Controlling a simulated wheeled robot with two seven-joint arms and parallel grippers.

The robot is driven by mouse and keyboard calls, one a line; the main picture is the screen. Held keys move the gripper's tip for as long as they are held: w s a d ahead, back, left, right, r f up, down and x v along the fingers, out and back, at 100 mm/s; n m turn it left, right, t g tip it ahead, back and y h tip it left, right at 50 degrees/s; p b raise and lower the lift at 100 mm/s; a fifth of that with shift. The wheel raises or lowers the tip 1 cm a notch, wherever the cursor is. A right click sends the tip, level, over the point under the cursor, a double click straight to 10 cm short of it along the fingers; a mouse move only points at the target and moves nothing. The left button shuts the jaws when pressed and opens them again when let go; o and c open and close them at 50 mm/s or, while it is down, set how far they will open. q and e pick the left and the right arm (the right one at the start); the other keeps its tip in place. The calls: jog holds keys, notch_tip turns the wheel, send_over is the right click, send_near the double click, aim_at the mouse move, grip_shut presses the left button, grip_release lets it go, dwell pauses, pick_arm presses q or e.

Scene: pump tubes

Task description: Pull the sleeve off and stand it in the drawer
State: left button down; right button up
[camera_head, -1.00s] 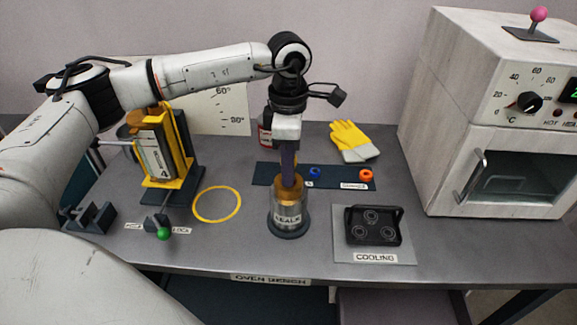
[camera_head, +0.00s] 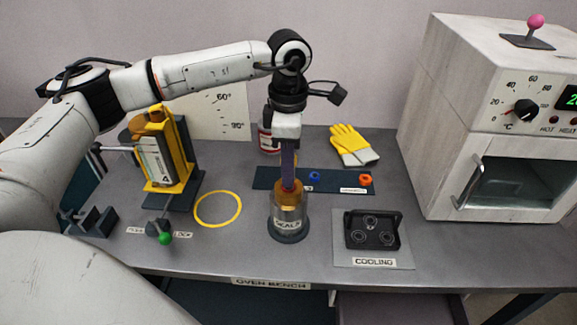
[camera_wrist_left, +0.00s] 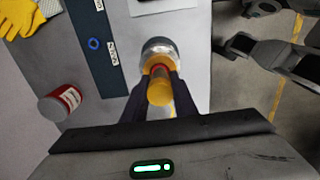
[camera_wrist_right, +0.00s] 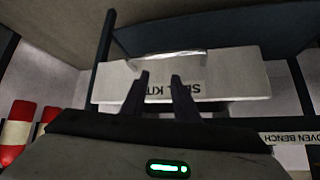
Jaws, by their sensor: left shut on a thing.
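An amber sleeve (camera_head: 288,190) stands upright in the mouth of a labelled metal cup (camera_head: 288,217) on the bench. My left gripper (camera_head: 288,180) points straight down and is shut on the upper part of the sleeve. In the left wrist view the two fingers flank the amber sleeve (camera_wrist_left: 160,91), with a reddish ring and the metal cup (camera_wrist_left: 158,47) beyond. My right gripper (camera_wrist_right: 160,77) is open and empty, in front of a pale drawer front (camera_wrist_right: 240,80) marked SEAL KIT. Its handle (camera_wrist_right: 165,59) lies just beyond the fingertips. Whether the drawer is open is unclear.
A yellow clamp stand (camera_head: 165,160) and a yellow ring mark (camera_head: 218,209) are left of the cup. A cooling pad (camera_head: 345,256) with a black rack (camera_head: 373,230) is right of it. The oven (camera_head: 425,150) stands far right.

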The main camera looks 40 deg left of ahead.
pick_arm(q)
jog(key=shift+r+p, duration=1)
jog(key=shift+r, duration=0.75)
